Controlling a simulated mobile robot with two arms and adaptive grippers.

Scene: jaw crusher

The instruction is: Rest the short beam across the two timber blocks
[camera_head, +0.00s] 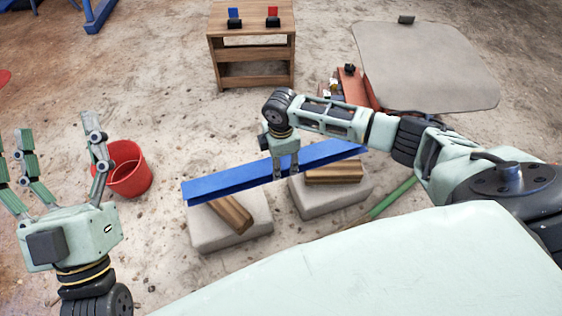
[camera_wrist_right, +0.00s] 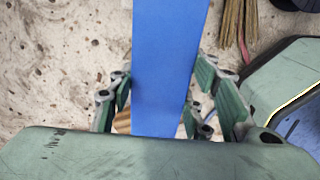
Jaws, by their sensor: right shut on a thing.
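The short blue beam (camera_head: 230,180) lies lengthwise above the two timber blocks in the head view. Its left end is over the left timber block (camera_head: 231,213) and its right part passes behind or over the right timber block (camera_head: 334,172). I cannot tell whether it touches either block. My right gripper (camera_head: 286,172) is shut on the beam near its middle, between the blocks. In the right wrist view the beam (camera_wrist_right: 168,65) runs between the fingers. My left gripper (camera_head: 62,165) is open and empty at the far left.
Each timber block sits on a pale stone block, left (camera_head: 232,236) and right (camera_head: 326,200). A red bucket (camera_head: 128,172) stands left of them. A wooden stand (camera_head: 252,48) is behind. A green bar (camera_head: 392,198) lies at the right. Sandy ground between is clear.

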